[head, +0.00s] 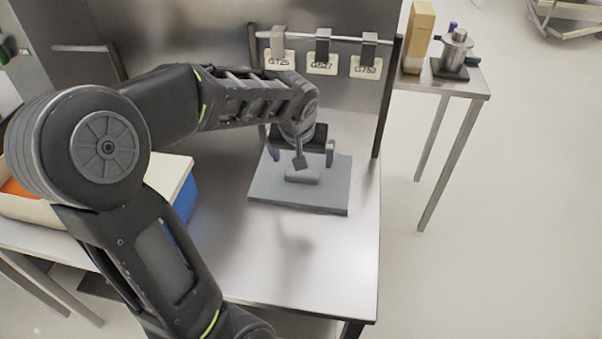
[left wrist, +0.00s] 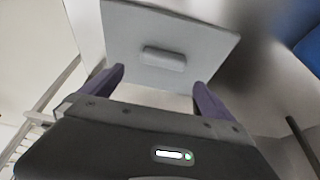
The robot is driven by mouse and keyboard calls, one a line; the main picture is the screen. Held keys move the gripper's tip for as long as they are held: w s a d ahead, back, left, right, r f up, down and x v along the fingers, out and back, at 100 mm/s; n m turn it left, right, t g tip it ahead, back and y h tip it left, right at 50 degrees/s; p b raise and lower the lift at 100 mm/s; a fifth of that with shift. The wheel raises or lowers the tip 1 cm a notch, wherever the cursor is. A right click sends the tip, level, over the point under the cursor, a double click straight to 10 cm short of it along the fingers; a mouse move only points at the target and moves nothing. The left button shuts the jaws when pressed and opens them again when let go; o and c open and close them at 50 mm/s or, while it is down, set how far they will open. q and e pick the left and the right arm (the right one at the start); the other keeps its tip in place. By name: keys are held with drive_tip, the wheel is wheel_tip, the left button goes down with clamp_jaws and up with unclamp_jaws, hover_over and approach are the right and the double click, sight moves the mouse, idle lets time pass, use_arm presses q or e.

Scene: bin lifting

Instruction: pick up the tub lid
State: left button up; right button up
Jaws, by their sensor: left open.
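The tub lid (head: 330,190) is a flat grey square with a raised bar handle (head: 302,176) in its middle. It lies on the metal table, and it also shows in the left wrist view (left wrist: 205,45). My left gripper (head: 302,152) is open, its two purple fingers apart, over the back part of the lid in the head view. In the left wrist view the gripper (left wrist: 157,90) points at the lid, with the handle (left wrist: 163,58) ahead between the fingertips. Nothing is between the fingers. Any contact with the lid cannot be told. My right gripper is not in view.
A rail with several tagged clips (head: 322,62) stands behind the lid. A blue bin (head: 184,200) and a cream container (head: 30,207) with something orange are at the left, partly behind my arm. The table (head: 300,262) in front is clear. A side table (head: 470,85) holds a dispenser and box.

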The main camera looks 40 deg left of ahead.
sight(302, 171)
use_arm(q)
drive_tip(key=shift+x, duration=1.25)
drive_tip(key=shift+a+f, duration=0.1)
drive_tip(key=shift+f, duration=0.4)
drive_tip(key=x, duration=0.4)
drive_tip(key=shift+a+f+p, duration=0.1)
drive_tip(key=shift+p, duration=0.3)
drive_tip(key=shift+s, duration=0.1)
drive_tip(key=c, duration=1.4)
drive_tip(key=shift+c, duration=0.2)
